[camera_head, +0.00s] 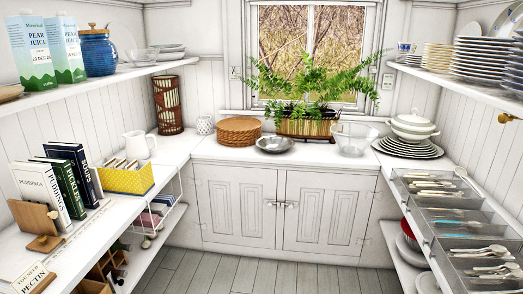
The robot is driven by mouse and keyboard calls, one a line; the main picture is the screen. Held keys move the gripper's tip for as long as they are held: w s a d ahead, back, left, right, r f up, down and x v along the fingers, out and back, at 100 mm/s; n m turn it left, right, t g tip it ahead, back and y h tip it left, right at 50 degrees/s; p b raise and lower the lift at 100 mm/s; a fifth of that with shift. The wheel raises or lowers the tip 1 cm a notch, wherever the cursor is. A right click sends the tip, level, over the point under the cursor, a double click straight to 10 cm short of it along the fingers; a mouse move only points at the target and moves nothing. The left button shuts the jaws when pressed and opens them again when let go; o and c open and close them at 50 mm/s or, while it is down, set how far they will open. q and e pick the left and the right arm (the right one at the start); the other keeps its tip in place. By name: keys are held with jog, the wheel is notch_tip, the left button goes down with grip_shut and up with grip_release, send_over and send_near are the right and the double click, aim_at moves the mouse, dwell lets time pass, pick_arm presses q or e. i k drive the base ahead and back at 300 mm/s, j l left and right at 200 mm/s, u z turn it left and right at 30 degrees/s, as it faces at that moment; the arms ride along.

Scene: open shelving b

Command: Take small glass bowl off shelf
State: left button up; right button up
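A small clear glass bowl (143,57) sits on the upper left shelf (110,80), between the blue lidded jar (98,52) and a stack of pale bowls or dishes (170,52). A larger clear glass bowl (354,139) stands on the back counter below the window, right of the fern. Neither of my grippers shows in this view.
Two juice cartons (48,48) stand left of the jar. Plates crowd the upper right shelf (455,85). Books (62,180) and a yellow basket (126,179) stand on the left counter. Open cutlery trays (455,225) are at right. The middle floor (275,275) is clear.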

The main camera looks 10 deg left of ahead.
aim_at(139, 57)
jog(key=i+u, duration=0.1)
jog(key=i, duration=0.6)
jog(key=i+l+u, duration=0.15)
jog(key=i, duration=0.55)
jog(key=i+l+u, duration=0.2)
jog(key=i+u, duration=0.25)
jog(key=i+l+u, duration=1.1)
jog(key=l, duration=0.25)
